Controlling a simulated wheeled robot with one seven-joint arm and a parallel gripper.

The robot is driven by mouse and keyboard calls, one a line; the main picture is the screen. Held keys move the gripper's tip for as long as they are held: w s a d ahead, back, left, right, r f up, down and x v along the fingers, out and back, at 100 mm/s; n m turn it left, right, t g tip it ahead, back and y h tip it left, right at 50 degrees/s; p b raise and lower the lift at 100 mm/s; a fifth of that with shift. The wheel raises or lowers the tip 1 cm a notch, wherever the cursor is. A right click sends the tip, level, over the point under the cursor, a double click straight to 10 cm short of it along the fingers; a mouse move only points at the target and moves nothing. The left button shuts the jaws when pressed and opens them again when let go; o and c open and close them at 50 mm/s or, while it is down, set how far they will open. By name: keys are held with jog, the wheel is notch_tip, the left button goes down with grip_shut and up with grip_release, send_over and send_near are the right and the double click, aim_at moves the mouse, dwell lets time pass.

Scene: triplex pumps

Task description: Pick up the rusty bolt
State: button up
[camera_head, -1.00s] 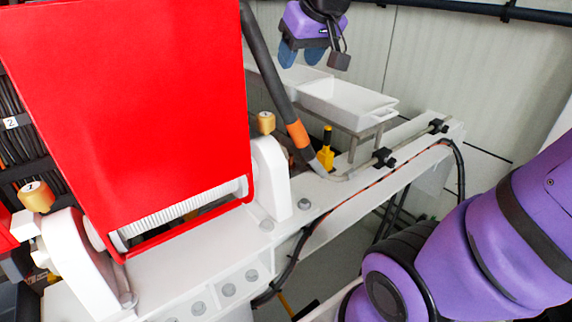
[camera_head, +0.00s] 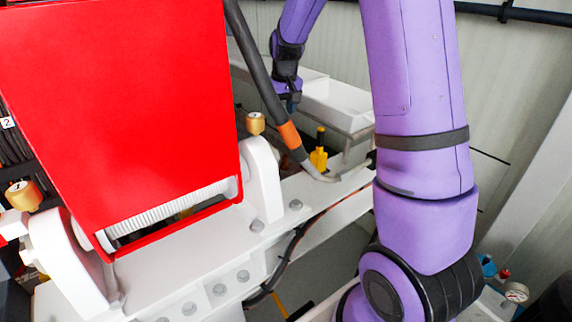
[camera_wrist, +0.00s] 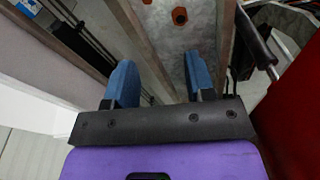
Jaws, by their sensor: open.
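In the wrist view, a rusty orange-brown hexagonal piece (camera_wrist: 180,16), which looks like the bolt, lies on a worn grey surface (camera_wrist: 172,42) near the top edge. A second small reddish-brown piece shows at the very top edge, mostly cut off. My gripper (camera_wrist: 160,65) is open, with two blue fingers apart and nothing between them. The bolt is beyond the fingertips, not touched. In the head view my gripper (camera_head: 291,100) hangs by the white trays, partly behind the dark hose. I cannot make out the bolt there.
A large red guard (camera_head: 120,100) fills the left. A dark hose with an orange band (camera_head: 289,134) runs close to my gripper. White trays (camera_head: 338,104) stand behind it, and a yellow fitting (camera_head: 319,158) is below. Bars flank the grey surface in the wrist view.

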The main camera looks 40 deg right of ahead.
jog(key=shift+g, duration=0.8)
jog(key=f, duration=0.4)
jog(key=w+d+f, duration=0.1)
jog(key=f, duration=0.7)
jog(key=shift+w+d+f, duration=0.35)
jog(key=shift+d+f, duration=0.05)
jog(key=shift+s+f, duration=0.2)
jog(key=shift+f, duration=1.1)
jog(key=shift+s+f, duration=0.15)
jog(key=shift+f, duration=1.15)
grip_shut()
